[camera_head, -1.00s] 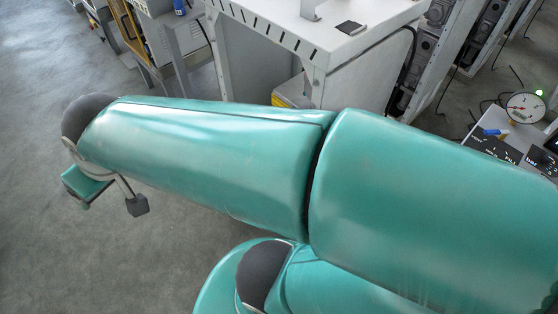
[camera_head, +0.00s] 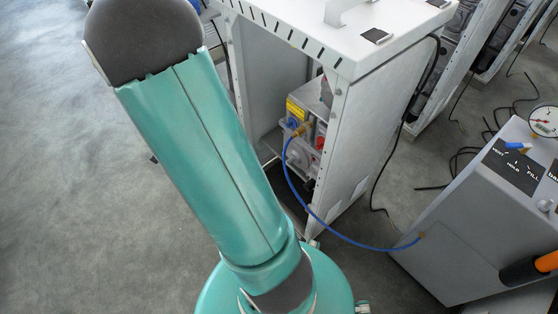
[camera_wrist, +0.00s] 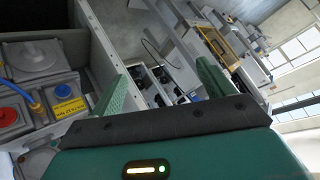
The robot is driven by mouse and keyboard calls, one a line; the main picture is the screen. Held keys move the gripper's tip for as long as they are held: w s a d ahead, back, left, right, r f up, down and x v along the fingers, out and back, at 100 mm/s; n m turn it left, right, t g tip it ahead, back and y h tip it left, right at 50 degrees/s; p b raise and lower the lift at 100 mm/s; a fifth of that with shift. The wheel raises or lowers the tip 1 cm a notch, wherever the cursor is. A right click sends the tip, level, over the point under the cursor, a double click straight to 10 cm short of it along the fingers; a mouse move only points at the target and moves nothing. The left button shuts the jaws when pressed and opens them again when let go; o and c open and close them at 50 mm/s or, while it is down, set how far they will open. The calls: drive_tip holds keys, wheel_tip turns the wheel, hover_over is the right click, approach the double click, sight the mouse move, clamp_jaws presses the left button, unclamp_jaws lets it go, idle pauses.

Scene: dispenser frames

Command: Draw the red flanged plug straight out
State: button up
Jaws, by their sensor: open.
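A red round part (camera_wrist: 8,115), likely the red flanged plug, sits in a grey block at the left edge of the wrist view. In the head view a small red part (camera_head: 320,143) shows inside the open white cabinet (camera_head: 366,100); its flange is too small to make out. My gripper (camera_wrist: 168,68) is open and empty, its two green fingers spread apart. It is to the right of the red part in the wrist view, apart from it, across the cabinet's edge. The gripper is not visible in the head view.
A blue hose (camera_head: 340,234) runs from a brass fitting (camera_head: 301,129) near a yellow label (camera_head: 295,109) to the grey gauge console (camera_head: 455,215). The cabinet's side walls border the opening. More cabinets stand behind.

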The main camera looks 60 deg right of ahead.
drive_tip(key=s+d+f+m+g+h, duration=0.3)
drive_tip(key=s+d+f, duration=0.4)
drive_tip(key=d+f, duration=0.2)
drive_tip(key=m+g+h, duration=0.4)
drive_tip(key=g+h, duration=0.2)
drive_tip(key=g, duration=0.5)
approach(323, 141)
drive_tip(key=x, duration=0.7)
drive_tip(key=shift+s+d+f, duration=0.15)
drive_tip(key=shift+d, duration=0.15)
drive_tip(key=c, duration=0.5)
drive_tip(key=o, duration=0.5)
